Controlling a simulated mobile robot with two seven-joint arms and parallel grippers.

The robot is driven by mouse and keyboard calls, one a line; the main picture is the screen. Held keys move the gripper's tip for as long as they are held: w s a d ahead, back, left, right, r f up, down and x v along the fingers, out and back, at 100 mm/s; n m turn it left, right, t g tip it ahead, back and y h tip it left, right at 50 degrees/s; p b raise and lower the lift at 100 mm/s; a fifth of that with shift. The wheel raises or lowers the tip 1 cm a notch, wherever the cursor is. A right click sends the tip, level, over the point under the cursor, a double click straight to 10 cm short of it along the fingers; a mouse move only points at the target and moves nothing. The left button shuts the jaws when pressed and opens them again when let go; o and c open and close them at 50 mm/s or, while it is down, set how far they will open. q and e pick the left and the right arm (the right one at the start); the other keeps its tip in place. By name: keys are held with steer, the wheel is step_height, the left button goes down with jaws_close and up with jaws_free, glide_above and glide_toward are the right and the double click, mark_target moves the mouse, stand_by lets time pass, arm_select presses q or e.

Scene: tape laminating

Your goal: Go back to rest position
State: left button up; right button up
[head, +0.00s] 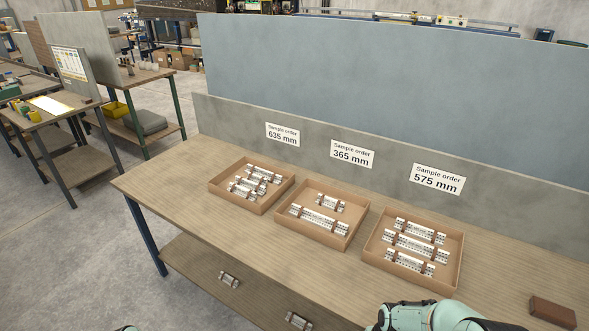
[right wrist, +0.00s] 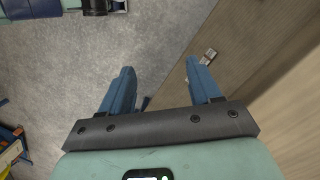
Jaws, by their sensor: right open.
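My right gripper (right wrist: 162,82) shows in the right wrist view with its two blue fingers wide apart and nothing between them. Below its fingers are grey floor and part of a wooden surface. In the head view my right arm (head: 432,316) shows at the bottom edge, in front of the right tray; its fingers are hidden there. Only a sliver of teal, likely my left arm, shows at the bottom left of the head view, and the left gripper is not seen.
Three cardboard trays, left (head: 228,202), middle (head: 308,238) and right (head: 402,283), hold metal rail pieces on the wooden workbench (head: 165,185). A brown block (head: 553,311) lies at the right. Two metal pieces (head: 229,280) (head: 299,321) lie on the lower shelf.

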steer(key=s+a+f+n, duration=0.2)
steer(key=s+f+n, duration=0.2)
steer(key=s, duration=0.3)
steer(key=s+a+f+n+y, duration=0.1)
steer(key=s+a+f+n, duration=0.2)
steer(key=s+f, duration=0.3)
steer(key=s+a+f+n+y, duration=0.1)
steer(key=s+a+f+n, duration=0.1)
steer(key=s+f+n, duration=0.3)
steer(key=s, duration=0.4)
steer(key=shift+s+a, duration=0.4)
